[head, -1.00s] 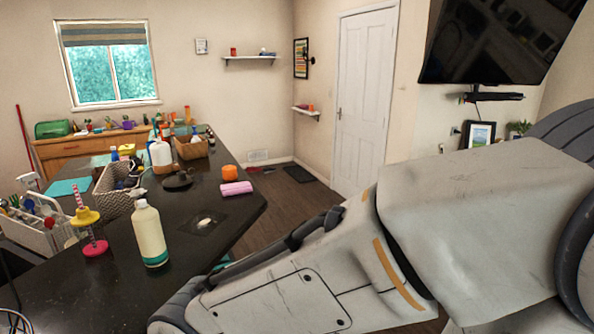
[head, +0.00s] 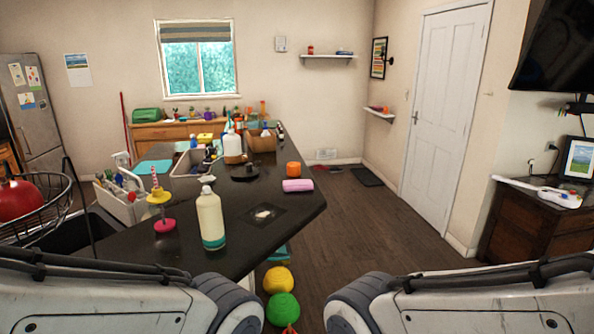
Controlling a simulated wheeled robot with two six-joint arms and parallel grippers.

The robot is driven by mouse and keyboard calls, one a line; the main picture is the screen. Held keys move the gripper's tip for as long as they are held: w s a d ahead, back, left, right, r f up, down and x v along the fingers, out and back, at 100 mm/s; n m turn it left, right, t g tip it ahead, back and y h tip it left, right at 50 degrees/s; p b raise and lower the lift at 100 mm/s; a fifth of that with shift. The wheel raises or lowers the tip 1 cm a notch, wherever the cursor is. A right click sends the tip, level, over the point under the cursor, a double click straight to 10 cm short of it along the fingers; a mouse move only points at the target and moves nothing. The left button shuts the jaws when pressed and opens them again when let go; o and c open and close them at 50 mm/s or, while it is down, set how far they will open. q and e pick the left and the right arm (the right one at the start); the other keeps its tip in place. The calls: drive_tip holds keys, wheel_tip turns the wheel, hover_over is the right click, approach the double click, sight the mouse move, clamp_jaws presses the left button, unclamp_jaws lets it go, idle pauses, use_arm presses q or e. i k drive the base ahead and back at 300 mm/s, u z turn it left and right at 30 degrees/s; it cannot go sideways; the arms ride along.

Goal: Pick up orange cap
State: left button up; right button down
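The orange cap (head: 293,169) sits on the dark countertop (head: 305,207), close to its right edge. A pink cylinder (head: 298,186) lies on the counter just in front of it. Both of my arms show as large grey links along the bottom of the head view, one from each side. Neither gripper is in view, so I cannot see what they hold or whether they are open.
A cream bottle with a green base (head: 210,218) stands nearer on the counter. A pink and yellow stand (head: 161,209) and a white caddy (head: 122,203) are left of it. A yellow ball (head: 278,281) and green ball (head: 283,309) are below the counter edge.

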sight(293, 169)
drive_tip(key=z, duration=0.9)
drive_tip(key=k, duration=1.2)
drive_tip(key=z, duration=0.8)
drive_tip(key=i, duration=2.8)
drive_tip(key=u, duration=0.9)
drive_tip(key=i, duration=1.2)
drive_tip(key=u, duration=1.75)
drive_tip(key=i, duration=0.9)
drive_tip(key=u, duration=1)
drive_tip(key=i, duration=0.6)
drive_tip(key=z, duration=0.05)
